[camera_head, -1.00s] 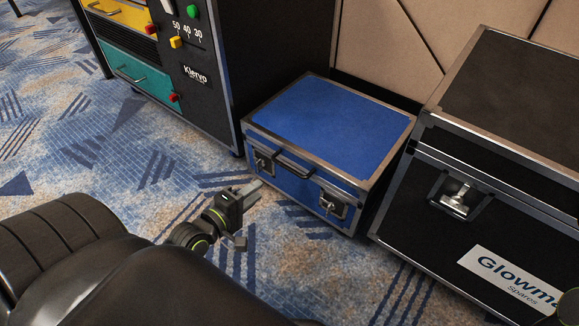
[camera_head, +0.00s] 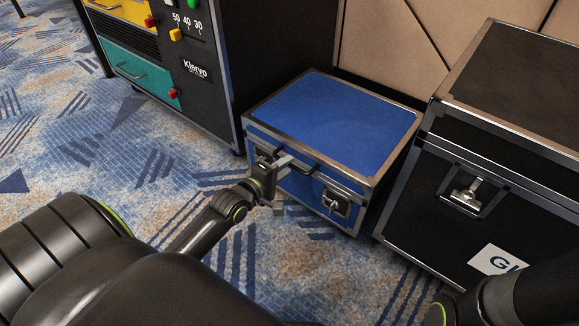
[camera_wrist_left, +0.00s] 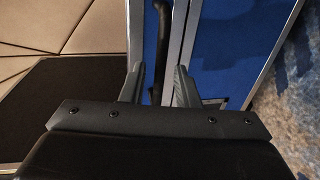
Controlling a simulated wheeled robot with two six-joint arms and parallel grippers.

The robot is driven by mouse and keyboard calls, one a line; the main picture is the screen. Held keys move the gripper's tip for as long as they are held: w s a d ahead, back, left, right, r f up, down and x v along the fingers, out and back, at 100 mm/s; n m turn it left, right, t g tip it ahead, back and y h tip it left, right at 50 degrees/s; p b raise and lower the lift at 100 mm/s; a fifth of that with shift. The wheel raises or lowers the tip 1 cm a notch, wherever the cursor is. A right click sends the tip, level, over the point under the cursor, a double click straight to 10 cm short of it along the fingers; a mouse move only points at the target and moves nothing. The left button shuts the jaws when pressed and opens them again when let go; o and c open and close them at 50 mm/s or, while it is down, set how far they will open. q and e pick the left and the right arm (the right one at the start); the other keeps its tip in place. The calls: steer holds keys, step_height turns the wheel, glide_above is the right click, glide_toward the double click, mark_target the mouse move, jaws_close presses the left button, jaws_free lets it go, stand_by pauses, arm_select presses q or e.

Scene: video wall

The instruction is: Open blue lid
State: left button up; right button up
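The blue case stands on the carpet, its blue lid (camera_head: 335,118) shut and framed in silver edging. A dark handle (camera_head: 301,163) runs along the lid's front, and it also shows in the left wrist view (camera_wrist_left: 160,45). The right latch (camera_head: 335,203) is visible; the left one is hidden behind my gripper. My left gripper (camera_head: 280,178) is at the left part of the handle. In the left wrist view its fingers (camera_wrist_left: 159,86) are apart, with the handle between them and a gap showing. My right gripper is out of view; only part of my right arm shows.
A large black case (camera_head: 500,150) stands close on the right. A black rack with yellow and teal drawers (camera_head: 146,77) stands at the back left. A beige panelled wall (camera_head: 385,45) is behind. Patterned carpet (camera_head: 110,165) is free on the left.

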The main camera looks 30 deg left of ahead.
arm_select(q)
steer(key=shift+b+x, duration=0.4)
steer(key=shift+x, duration=0.95)
steer(key=shift+c, duration=0.2)
jaws_close()
